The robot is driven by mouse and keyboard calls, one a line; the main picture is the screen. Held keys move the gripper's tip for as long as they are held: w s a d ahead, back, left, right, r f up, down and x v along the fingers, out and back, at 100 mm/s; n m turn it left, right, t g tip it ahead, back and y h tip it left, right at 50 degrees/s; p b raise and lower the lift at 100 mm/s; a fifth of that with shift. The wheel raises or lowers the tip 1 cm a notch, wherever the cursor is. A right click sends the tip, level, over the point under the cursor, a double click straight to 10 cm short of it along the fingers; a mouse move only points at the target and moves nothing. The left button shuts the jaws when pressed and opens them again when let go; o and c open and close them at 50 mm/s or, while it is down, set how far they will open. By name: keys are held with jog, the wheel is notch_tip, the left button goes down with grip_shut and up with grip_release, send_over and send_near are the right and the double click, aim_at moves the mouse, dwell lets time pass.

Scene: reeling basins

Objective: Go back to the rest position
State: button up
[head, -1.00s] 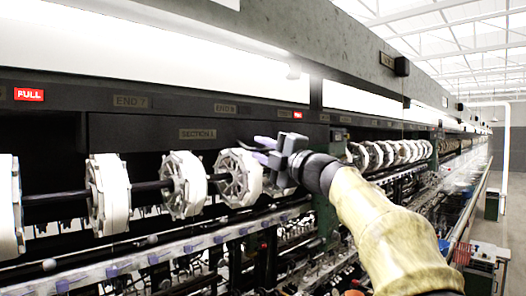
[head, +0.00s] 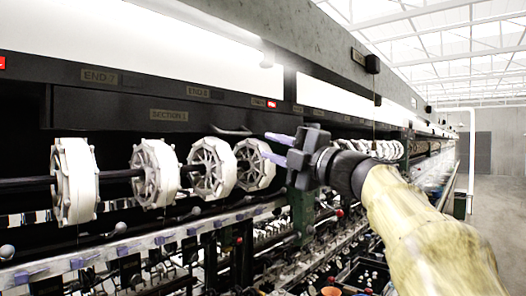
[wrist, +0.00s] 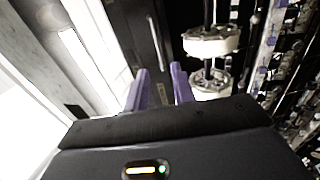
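My gripper (head: 276,148) is in front of the reeling machine, just right of the white reel at the right end of the near row (head: 255,165). Its two purple fingers are apart with nothing between them. In the wrist view the gripper (wrist: 160,88) also shows two separate fingers, with the dark machine panel behind. White reels (wrist: 211,42) lie to the right of the fingers there.
Several white reels (head: 75,182) sit on a dark shaft along the machine. A rail with purple pieces (head: 78,263) runs below them. A dark beam with label plates (head: 168,115) is above. An open aisle floor (head: 490,185) lies at the right.

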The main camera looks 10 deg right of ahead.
jog(key=shift+v, duration=1.1)
jog(key=shift+f, duration=0.1)
